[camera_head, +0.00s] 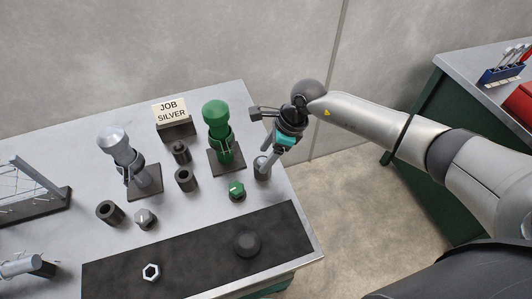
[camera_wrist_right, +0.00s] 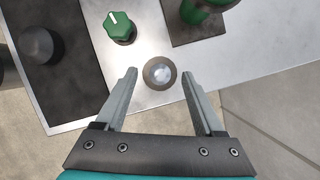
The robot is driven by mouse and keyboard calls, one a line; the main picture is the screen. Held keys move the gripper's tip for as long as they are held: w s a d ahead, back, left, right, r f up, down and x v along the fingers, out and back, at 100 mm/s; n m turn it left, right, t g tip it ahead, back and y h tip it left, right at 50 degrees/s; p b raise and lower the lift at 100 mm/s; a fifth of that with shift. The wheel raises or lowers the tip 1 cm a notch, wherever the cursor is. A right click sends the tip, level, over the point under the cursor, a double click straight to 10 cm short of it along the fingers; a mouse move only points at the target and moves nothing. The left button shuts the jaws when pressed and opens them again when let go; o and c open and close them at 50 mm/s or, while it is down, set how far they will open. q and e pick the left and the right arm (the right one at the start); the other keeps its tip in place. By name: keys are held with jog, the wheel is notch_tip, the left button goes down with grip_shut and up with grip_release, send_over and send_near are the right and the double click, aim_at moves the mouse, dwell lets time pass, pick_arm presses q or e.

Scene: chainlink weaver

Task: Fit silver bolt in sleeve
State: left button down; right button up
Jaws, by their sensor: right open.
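A small round piece (camera_head: 262,167) stands near the table's right edge. In the right wrist view its top is a dark ring around a shiny silver centre (camera_wrist_right: 159,73), apparently the silver bolt; I cannot tell how deep it sits. My right gripper (camera_head: 260,138) is open, with its fingers on either side of that piece in the wrist view; contact is not clear. Dark hollow sleeves stand on the table: one (camera_head: 110,213) at left, one (camera_head: 186,180) in the middle and a narrower dark one (camera_head: 180,153) behind it.
A silver-headed post (camera_head: 113,139) and a green-headed post (camera_head: 217,115) stand on dark plates. A JOB SILVER sign (camera_head: 171,112) is at the back. A green knob (camera_head: 237,190), a grey knob (camera_head: 145,219) and a dark mat (camera_head: 195,255) with a nut (camera_head: 151,272) lie nearer.

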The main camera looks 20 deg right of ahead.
jog(key=v, duration=1.5)
